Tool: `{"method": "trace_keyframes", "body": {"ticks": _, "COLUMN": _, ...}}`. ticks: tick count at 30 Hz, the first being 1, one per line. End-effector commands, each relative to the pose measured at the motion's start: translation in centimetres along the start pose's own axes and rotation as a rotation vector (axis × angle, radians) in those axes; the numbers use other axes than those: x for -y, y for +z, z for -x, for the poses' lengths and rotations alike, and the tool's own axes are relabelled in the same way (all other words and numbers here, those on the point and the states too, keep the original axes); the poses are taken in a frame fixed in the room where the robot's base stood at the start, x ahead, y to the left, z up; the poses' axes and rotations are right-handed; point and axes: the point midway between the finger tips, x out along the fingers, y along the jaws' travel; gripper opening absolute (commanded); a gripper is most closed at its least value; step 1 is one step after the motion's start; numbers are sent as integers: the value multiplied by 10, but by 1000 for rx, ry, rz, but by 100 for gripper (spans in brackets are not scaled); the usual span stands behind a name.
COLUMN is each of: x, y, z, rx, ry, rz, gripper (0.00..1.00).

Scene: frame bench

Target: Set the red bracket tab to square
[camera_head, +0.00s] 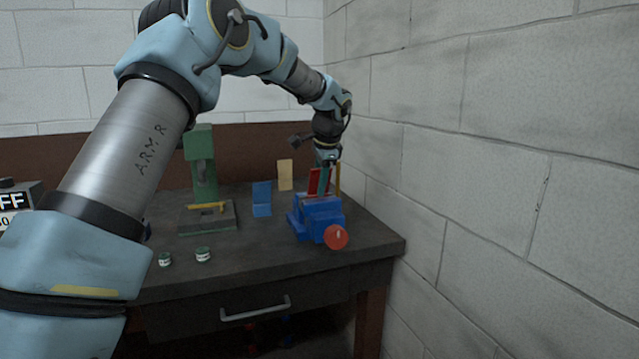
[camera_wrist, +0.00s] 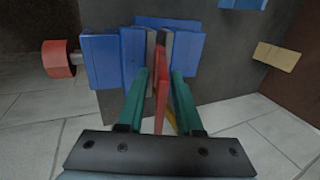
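The red bracket (camera_head: 313,182) is clamped in a blue vise (camera_head: 318,213) near the bench's right front. Its tab stands up from the jaws and looks slightly tilted; its exact angle is hard to tell. In the wrist view the red tab (camera_wrist: 161,90) rises between the grey jaw faces of the vise (camera_wrist: 100,62). My gripper (camera_head: 324,178) points down at the vise. Its green fingers (camera_wrist: 159,75) are apart, one on each side of the tab, with narrow gaps showing. The tab's lower part is hidden by the jaws.
A blue bracket (camera_head: 262,198) and a cream bracket (camera_head: 285,175) stand left of the vise. A green press (camera_head: 203,165) with a yellow bar (camera_head: 207,207) is farther left. Two small tins (camera_head: 203,254) sit at the front. The vise's red knob (camera_head: 336,236) faces forward; a block wall (camera_head: 480,150) is close right.

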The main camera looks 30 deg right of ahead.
Motion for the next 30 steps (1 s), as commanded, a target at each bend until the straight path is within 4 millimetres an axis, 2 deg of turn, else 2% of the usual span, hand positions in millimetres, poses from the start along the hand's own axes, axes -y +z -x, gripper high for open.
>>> {"method": "trace_keyframes", "body": {"ticks": 1, "x": 0, "y": 0, "z": 0, "rx": 0, "ry": 0, "rz": 0, "gripper": 28}}
{"method": "trace_keyframes", "body": {"ticks": 9, "x": 0, "y": 0, "z": 0, "rx": 0, "ry": 0, "rz": 0, "gripper": 0}}
{"method": "trace_keyframes", "body": {"ticks": 30, "x": -1, "y": 0, "z": 0, "rx": 0, "ry": 1, "rz": 0, "gripper": 0}}
